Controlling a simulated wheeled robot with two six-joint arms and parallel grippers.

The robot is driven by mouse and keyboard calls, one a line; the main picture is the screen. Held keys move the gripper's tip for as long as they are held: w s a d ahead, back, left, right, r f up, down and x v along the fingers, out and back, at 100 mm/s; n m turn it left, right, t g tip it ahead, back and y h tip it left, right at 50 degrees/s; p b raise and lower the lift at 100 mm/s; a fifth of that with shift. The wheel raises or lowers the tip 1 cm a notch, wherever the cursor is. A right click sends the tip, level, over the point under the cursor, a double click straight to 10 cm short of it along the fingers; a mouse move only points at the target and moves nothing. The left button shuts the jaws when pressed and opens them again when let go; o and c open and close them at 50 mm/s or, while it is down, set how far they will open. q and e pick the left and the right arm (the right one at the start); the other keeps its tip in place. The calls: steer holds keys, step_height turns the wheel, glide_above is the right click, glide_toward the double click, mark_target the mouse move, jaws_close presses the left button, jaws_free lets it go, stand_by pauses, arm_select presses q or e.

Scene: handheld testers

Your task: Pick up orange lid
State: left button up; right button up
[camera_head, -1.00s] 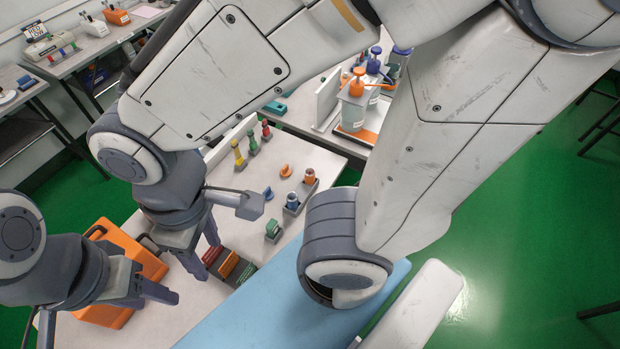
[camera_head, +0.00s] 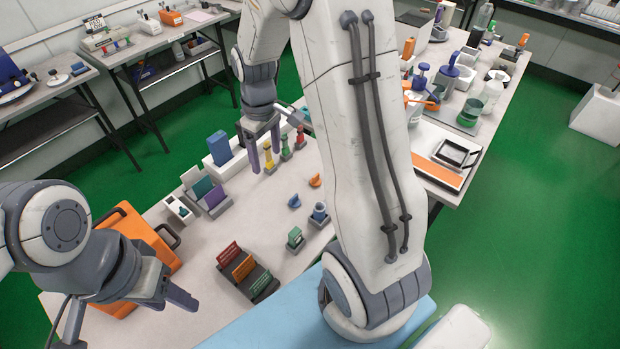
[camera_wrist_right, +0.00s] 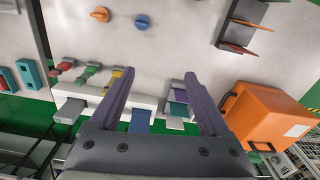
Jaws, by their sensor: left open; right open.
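The small orange lid (camera_head: 315,180) lies on the light tabletop in the head view, with a small blue lid (camera_head: 294,201) near it. In the right wrist view the orange lid (camera_wrist_right: 100,15) is near the top edge, left of the blue lid (camera_wrist_right: 142,21). My right gripper (camera_head: 264,160) is open and empty, pointing down above the far part of the table, left of the orange lid and apart from it. Its two fingers also show in the right wrist view (camera_wrist_right: 158,85). My left gripper (camera_head: 130,318) is open and empty at the front left, far from the lid.
Yellow, red and green handled pieces (camera_head: 285,148) stand close to my right gripper. A card rack (camera_head: 247,272), a green block piece (camera_head: 295,238) and a blue-topped piece (camera_head: 319,212) stand nearby. An orange case (camera_head: 140,235) is at left. Bare tabletop lies around the lid.

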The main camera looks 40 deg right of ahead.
steer(key=m+b, duration=0.1)
steer(key=b, duration=0.1)
glide_above(316, 175)
step_height(316, 175, down, 10)
steer(key=shift+d+r, duration=0.1)
steer(key=shift+r, duration=0.05)
step_height(316, 175, down, 4)
steer(key=shift+f+p, duration=0.25)
steer(key=shift+p, duration=0.05)
step_height(316, 175, down, 5)
steer(key=shift+r+p, duration=0.15)
steer(key=shift+p, duration=0.4)
steer(key=shift+f, duration=0.5)
arm_select(q)
steer(key=shift+f, duration=0.5)
arm_select(e)
jaws_close()
